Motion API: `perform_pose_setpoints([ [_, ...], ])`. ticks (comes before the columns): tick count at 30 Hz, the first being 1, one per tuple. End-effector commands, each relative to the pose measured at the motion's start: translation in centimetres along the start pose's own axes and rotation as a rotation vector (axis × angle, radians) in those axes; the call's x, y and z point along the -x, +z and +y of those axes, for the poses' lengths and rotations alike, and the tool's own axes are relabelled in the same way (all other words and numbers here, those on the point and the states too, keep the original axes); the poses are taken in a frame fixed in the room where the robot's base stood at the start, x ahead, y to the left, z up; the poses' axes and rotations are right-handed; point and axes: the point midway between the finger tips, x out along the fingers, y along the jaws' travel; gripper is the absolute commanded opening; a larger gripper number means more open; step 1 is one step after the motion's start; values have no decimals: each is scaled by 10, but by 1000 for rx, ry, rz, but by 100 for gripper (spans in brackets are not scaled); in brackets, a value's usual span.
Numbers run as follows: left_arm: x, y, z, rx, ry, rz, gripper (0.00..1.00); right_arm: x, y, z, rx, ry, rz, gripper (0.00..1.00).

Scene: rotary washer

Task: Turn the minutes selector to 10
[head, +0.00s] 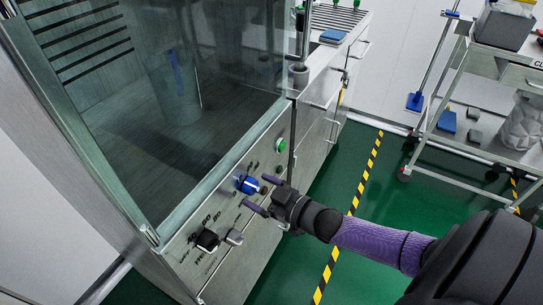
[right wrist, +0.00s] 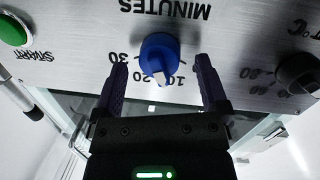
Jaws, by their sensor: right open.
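The minutes selector is a blue round knob (head: 248,184) with a white pointer on the washer's metal front panel (head: 262,150). In the right wrist view, which shows the panel upside down, the knob (right wrist: 158,50) sits under the MINUTES label, and its white pointer is near the 20 and 10 marks; its exact reading is hard to tell. My right gripper (head: 258,193) is open just in front of the knob. In the right wrist view its two purple fingers (right wrist: 160,62) stand on either side of the knob, with gaps visible. My left gripper is not in view.
A green START button (head: 281,145) is on the panel beyond the knob. A black temperature knob (head: 207,240) and a small grey part (head: 234,237) are on the nearer side. The washer's glass door (head: 170,100) is above the panel. A trolley (head: 470,140) stands at right; green floor lies between.

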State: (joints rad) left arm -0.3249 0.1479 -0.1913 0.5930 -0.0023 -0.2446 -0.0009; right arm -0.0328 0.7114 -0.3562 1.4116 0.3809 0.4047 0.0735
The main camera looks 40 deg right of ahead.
Motion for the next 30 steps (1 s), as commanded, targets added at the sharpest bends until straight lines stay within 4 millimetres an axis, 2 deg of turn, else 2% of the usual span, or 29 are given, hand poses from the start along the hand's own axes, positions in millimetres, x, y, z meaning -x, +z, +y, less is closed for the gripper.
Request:
perform_pose_setpoints([
  [6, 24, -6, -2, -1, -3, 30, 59, 54, -5, 1, 0, 0, -3, 94],
  [9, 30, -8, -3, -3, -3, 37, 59, 74, -4, 1, 0, 0, -2, 94],
  [12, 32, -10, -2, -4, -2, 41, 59, 85, -2, 0, 0, 0, -1, 94],
  [26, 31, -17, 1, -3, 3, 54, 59, 89, 0, 0, 0, 0, -1, 94],
  [28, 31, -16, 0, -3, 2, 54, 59, 91, 11, -1, -1, 11, -39, 94],
  [29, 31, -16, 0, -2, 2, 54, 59, 95, 22, -2, -1, 22, -81, 94],
  [30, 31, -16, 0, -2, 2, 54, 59, 102, 46, -5, -6, 42, -166, 94],
])
